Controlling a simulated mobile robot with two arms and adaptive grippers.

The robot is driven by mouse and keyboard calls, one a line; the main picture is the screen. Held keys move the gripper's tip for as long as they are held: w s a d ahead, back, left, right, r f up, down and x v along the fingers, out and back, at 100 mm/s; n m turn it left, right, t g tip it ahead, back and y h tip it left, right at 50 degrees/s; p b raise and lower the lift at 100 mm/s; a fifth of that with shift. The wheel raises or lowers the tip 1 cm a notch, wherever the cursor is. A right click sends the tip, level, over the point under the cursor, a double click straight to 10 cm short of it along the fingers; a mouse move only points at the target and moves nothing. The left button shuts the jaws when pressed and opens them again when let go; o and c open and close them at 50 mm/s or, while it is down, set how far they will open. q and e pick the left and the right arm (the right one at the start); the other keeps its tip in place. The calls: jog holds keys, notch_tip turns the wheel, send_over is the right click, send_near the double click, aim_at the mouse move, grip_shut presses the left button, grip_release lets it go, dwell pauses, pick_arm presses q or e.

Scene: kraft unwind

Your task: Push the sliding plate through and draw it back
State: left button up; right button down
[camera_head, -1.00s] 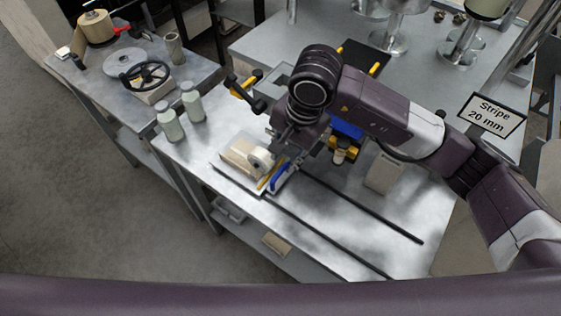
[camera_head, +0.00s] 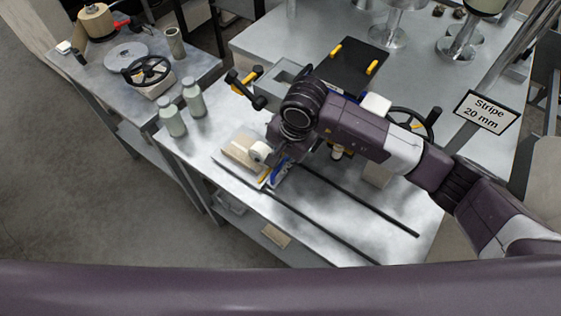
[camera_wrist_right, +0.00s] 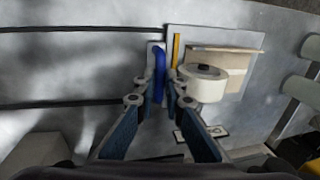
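A pale plate (camera_head: 225,163) lies on the table near its front left edge, bearing a cardboard-coloured block (camera_head: 239,149) and a white roll (camera_head: 260,151). The right wrist view also shows the plate (camera_wrist_right: 232,108), the block (camera_wrist_right: 238,62) and the roll (camera_wrist_right: 204,84). Beside it are a yellow strip (camera_wrist_right: 176,50) and an upright-looking blue handle (camera_wrist_right: 158,72) on a narrow pale plate. My right gripper (camera_wrist_right: 158,88) is at the blue handle, with a fingertip on each side of it. Whether the fingers touch the handle I cannot tell. My left gripper is out of view.
Two dark rails (camera_head: 345,192) run along the table to the lower right. Two bottles (camera_head: 172,118) stand at the left edge. A black board with yellow grips (camera_head: 350,66) lies farther back. A sign reading "Stripe 20 mm" (camera_head: 486,112) stands at right.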

aim_at(266, 166)
dwell(0.3)
jog(key=w+a+b, duration=0.1)
jog(key=b, duration=0.1)
jog(key=w+a+b, duration=0.1)
jog(key=a+b, duration=0.1)
jog(key=shift+w+a+f, duration=0.2)
jog(key=shift+w+a, duration=0.05)
jog(key=shift+w, duration=0.1)
jog(key=shift+w+a, duration=0.15)
jog(key=shift+a, duration=0.1)
jog(key=shift+d+r, duration=0.1)
jog(key=shift+r, duration=0.2)
jog(key=c, duration=2)
grip_release()
jog(key=shift+a+f, duration=0.1)
jog(key=shift+a, duration=0.1)
